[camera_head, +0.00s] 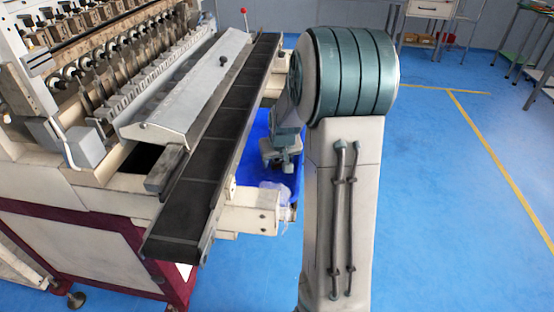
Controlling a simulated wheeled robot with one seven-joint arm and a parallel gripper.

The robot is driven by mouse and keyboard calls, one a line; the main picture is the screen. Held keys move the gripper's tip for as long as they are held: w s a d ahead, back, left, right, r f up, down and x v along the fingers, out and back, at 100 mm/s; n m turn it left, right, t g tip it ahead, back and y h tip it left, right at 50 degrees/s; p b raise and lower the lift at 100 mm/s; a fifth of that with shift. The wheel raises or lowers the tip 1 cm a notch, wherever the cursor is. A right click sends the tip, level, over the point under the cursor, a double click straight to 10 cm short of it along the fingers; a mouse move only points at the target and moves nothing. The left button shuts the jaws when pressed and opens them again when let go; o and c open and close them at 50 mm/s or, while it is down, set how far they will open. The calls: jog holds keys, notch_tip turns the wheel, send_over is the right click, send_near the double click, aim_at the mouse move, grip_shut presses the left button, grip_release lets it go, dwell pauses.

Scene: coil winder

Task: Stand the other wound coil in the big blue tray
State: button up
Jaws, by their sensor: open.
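The big blue tray (292,182) shows only in part, as a deep blue patch between the winder's conveyor and my arm. My arm hides its right side. My gripper (279,168) points down over this blue area and is open, with nothing seen between its fingers. Its height above the tray is hard to tell. I cannot make out a wound coil for certain. Small parts sit in a row along the coil winder (110,85) at the upper left, too small to identify.
A long dark conveyor (215,125) runs along the winder beside my gripper. A cream bracket (250,212) with clear wrapping juts out below the tray area. A red-knobbed lever (244,12) stands behind. Open blue floor lies to the right.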

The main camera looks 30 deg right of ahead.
jog(key=shift+r, duration=0.15)
jog(key=shift+r, duration=0.25)
jog(key=p+v, duration=0.1)
jog(key=v, duration=1)
jog(key=shift+r, duration=0.2)
jog(key=shift+s+a, duration=0.15)
